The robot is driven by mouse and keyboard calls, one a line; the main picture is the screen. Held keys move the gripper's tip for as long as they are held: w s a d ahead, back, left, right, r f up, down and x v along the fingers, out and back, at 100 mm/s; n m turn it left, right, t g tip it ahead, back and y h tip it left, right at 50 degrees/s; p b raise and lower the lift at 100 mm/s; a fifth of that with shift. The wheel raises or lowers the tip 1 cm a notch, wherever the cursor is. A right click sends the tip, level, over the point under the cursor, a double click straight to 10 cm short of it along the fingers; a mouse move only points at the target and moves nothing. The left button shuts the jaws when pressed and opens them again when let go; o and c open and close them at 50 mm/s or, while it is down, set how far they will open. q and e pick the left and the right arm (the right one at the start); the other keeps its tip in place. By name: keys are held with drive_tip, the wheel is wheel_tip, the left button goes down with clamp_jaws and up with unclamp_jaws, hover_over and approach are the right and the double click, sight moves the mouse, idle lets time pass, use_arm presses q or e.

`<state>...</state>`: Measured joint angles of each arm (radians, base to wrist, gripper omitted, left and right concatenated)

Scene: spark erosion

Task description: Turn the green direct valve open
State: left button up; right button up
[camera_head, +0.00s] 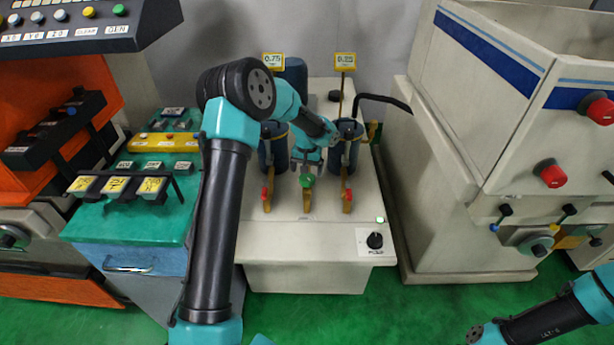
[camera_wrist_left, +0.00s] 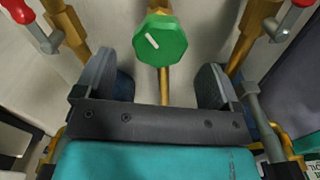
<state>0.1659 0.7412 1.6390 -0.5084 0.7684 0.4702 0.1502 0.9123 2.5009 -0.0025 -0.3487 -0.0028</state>
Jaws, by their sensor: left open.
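The green direct valve (camera_head: 307,181) is a round knob on a brass pipe, standing between two red-handled valves on the pale cabinet top. In the left wrist view the green knob (camera_wrist_left: 160,40), with a white line slanting across its face, lies ahead of and between my two fingers. My left gripper (camera_head: 308,158) is just behind the knob in the head view. In the left wrist view my left gripper (camera_wrist_left: 158,70) is open, with a visible gap between each finger and the knob. My right arm shows at the lower right, but its gripper is out of frame.
Red-handled valves (camera_head: 265,193) (camera_head: 347,195) flank the green one closely. Dark blue canisters (camera_head: 350,147) stand behind, under yellow signs (camera_head: 345,62). A black dial (camera_head: 375,240) sits at the front right of the cabinet top. The cabinet's front surface is clear.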

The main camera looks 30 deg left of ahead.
sight(307, 177)
use_arm(q)
wheel_tip(307, 177, up, 13)
idle(0.3)
drive_tip(key=shift+f, duration=0.15)
